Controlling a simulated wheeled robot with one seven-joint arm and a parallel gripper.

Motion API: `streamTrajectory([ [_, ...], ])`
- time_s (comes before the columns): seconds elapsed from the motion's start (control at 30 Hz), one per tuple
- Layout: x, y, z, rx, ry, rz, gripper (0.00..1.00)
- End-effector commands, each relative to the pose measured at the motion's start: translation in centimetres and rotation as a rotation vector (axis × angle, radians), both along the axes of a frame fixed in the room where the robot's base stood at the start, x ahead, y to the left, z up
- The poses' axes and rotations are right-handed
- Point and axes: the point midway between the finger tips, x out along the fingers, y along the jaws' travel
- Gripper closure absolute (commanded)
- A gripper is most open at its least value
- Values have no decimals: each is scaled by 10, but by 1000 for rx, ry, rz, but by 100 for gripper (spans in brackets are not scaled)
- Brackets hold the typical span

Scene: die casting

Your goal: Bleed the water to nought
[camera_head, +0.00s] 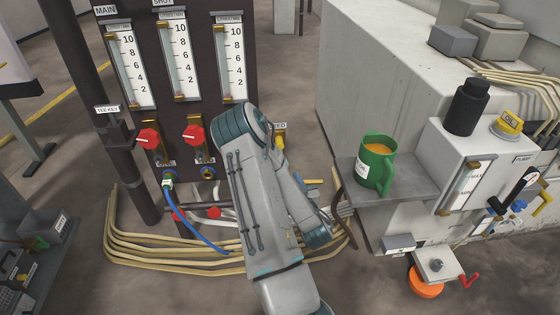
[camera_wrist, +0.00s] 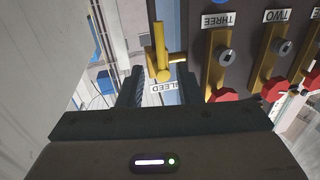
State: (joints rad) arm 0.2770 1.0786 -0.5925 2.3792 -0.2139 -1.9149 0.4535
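The yellow bleed valve handle (camera_wrist: 159,52) shows in the wrist view beside an upside-down BLEED label (camera_wrist: 166,88). My gripper (camera_wrist: 160,75) is open, with its two dark fingers apart. The handle shows in the gap between and beyond the fingertips; I cannot tell whether they touch it. In the head view, part of the yellow handle (camera_head: 281,143) shows at the panel's right edge, beside my arm. My gripper is hidden there. Three flow gauges stand on the panel: MAIN (camera_head: 130,70), SHOT (camera_head: 182,60) and a third (camera_head: 234,62). Their levels are too small to read surely.
Red knobs (camera_head: 148,138) (camera_head: 193,133) sit under the gauges. A blue hose (camera_head: 190,235) hangs from a panel port, with cream hoses (camera_head: 150,255) on the floor. A green mug (camera_head: 377,165) stands on a grey shelf (camera_head: 410,187) right of my arm, beside a large grey machine (camera_head: 365,80).

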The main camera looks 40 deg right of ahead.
Motion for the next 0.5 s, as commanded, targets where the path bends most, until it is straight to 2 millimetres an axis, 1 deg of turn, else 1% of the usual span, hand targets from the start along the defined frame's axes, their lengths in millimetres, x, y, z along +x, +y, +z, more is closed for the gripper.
streamTrajectory([
  [0.03, 11, -3, 0, -3, -3, 4, 68],
  [0.3, 66, -23, -1, -3, -2, 3, 68],
  [0.4, 82, -29, -1, -2, -2, 2, 68],
  [0.5, 94, -34, -1, -2, 0, 1, 68],
])
